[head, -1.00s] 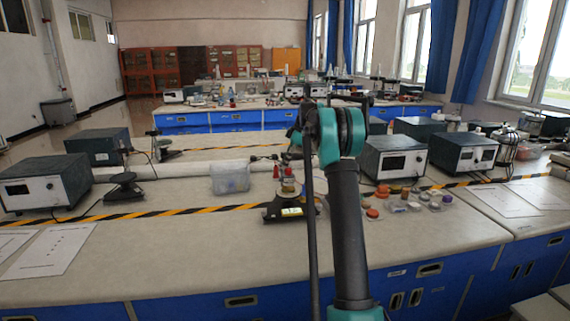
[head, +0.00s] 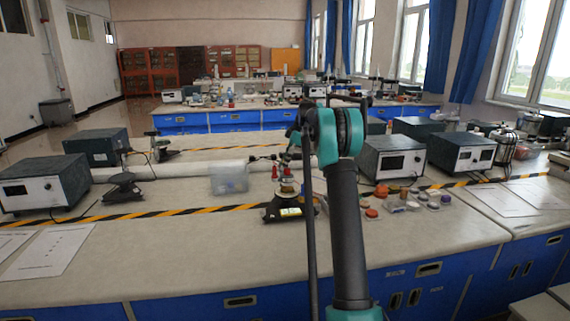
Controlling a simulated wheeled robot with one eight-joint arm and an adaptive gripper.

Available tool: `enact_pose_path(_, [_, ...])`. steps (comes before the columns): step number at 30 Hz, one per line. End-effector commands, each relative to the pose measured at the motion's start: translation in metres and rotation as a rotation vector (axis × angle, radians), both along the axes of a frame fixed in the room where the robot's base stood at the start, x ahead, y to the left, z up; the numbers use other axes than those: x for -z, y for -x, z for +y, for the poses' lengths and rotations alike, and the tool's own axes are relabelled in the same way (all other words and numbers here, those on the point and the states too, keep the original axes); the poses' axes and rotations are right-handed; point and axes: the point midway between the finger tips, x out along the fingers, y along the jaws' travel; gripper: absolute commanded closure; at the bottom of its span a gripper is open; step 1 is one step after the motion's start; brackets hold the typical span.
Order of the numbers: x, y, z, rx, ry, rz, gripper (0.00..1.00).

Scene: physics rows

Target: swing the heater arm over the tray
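A low black device (head: 276,213) with a small lit display stands on the near bench, just left of my arm. A small round tray (head: 289,190) with a yellowish-brown top sits on it. Small red parts and a thin dark bar show just behind and above it; I cannot tell whether the bar is the heater arm. My gripper (head: 286,159) seems to be the small dark shape above the tray, mostly behind my own arm. Its fingers are too small and covered to read, and I cannot tell whether it touches anything.
A clear plastic box (head: 229,179) stands left of the device. Orange lids and small jars (head: 408,199) lie to the right, before instrument boxes (head: 391,158). Striped tape (head: 170,213) crosses the bench.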

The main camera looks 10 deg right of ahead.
Motion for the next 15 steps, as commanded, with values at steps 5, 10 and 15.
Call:
enact_pose_path(5, [-0.014, 0.001, -0.006, 0.001, 0.0, 0.0, 0.62])
enact_pose_path(10, [-0.044, 0.003, -0.019, 0.001, 0.0, 0.0, 0.62])
enact_pose_path(15, [-0.076, 0.004, -0.032, 0.001, 0.0, 0.0, 0.62])
